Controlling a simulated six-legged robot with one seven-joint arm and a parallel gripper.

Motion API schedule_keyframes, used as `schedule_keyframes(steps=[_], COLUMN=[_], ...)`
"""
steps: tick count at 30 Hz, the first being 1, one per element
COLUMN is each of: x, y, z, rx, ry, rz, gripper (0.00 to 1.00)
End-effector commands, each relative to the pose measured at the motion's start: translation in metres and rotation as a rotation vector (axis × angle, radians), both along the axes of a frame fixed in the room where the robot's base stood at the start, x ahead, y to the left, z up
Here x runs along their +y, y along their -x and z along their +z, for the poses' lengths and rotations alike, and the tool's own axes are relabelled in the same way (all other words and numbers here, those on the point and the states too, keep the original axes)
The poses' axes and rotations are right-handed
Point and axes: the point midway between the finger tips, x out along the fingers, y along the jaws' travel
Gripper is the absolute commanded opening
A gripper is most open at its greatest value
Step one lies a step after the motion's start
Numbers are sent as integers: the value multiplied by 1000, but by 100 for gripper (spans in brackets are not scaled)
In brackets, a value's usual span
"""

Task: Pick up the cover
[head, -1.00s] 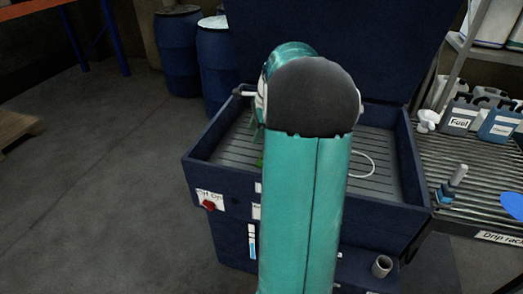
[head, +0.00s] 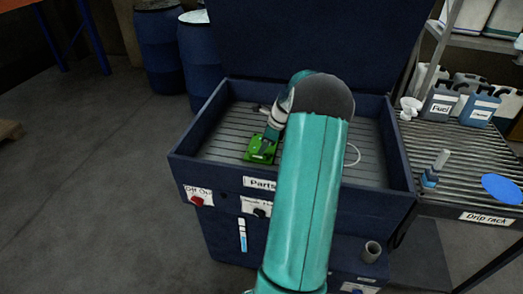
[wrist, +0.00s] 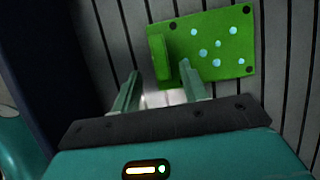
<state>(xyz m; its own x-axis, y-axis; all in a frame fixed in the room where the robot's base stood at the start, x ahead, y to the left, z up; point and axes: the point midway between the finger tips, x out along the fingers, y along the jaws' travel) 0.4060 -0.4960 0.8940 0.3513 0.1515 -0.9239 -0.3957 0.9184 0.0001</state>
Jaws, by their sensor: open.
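The cover (wrist: 212,45) is a bright green plate with several light-blue spots, dark corner holes and a raised green block at its left end. It lies on the ribbed floor of the blue washer basin. It also shows in the head view (head: 260,150), partly hidden by my arm. My gripper (wrist: 160,72) is open, its two fingers pointing at the cover's raised block. The block's lower end lies between the fingertips in the wrist view; whether they touch it I cannot tell.
The blue parts washer (head: 200,170) has raised rims and an upright lid (head: 320,45) behind. A white loop (head: 354,153) is in the basin, right of my arm.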

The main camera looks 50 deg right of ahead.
Motion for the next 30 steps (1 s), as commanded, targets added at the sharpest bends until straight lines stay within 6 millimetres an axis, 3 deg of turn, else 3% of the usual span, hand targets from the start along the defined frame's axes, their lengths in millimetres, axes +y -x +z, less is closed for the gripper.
schedule_keyframes(steps=[9,18,25,30], x=[5,6,6,5], y=[-14,-17,-17,-17], z=[-40,-46,-46,-45], rx=[0,-2,-2,-2], ry=[-3,1,1,3], rz=[1,1,1,1], gripper=[44,44,0,0])
